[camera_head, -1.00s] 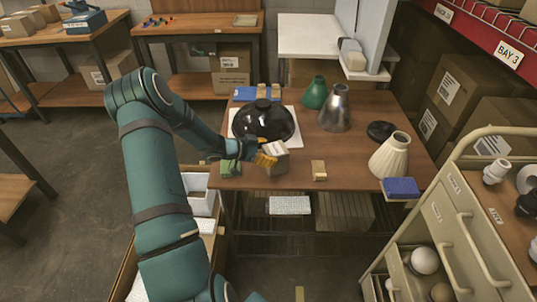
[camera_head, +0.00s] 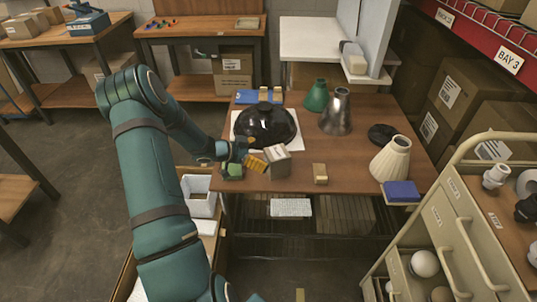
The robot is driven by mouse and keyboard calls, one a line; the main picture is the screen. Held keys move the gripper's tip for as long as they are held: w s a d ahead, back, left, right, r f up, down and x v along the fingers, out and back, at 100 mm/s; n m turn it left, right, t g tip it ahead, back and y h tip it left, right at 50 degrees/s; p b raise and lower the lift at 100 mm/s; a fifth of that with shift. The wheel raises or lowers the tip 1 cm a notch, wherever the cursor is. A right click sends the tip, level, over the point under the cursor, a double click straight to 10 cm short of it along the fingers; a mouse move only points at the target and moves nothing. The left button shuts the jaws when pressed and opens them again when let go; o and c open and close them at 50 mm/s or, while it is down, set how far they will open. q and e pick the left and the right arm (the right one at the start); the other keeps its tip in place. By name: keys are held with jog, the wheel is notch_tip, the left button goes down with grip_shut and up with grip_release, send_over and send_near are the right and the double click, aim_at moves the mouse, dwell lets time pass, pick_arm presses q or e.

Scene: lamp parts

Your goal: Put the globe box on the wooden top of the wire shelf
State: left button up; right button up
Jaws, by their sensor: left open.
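A small box with a pale top and greyish sides, which looks like the globe box (camera_head: 278,163), stands upright near the front edge of the brown wooden top (camera_head: 335,178). Open wire-like shelving (camera_head: 320,222) shows below that top. My left gripper (camera_head: 256,162) is open just left of the box, its orange fingers pointing towards it. I see no grip on the box; whether a fingertip still touches it is hard to tell. My right gripper is not in view.
A black dome shade (camera_head: 265,124) stands behind the box. A small tan box (camera_head: 320,173) is to its right, and a green block (camera_head: 233,170) lies left of my gripper. A cream shade (camera_head: 391,160) and blue box (camera_head: 401,191) are at the right. A drawer cart (camera_head: 440,220) stands front right.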

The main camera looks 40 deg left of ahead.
pick_arm(q)
jog(key=p+v, duration=0.1)
jog(key=v, duration=0.7)
jog(key=shift+s, duration=0.1)
dwell(0.4)
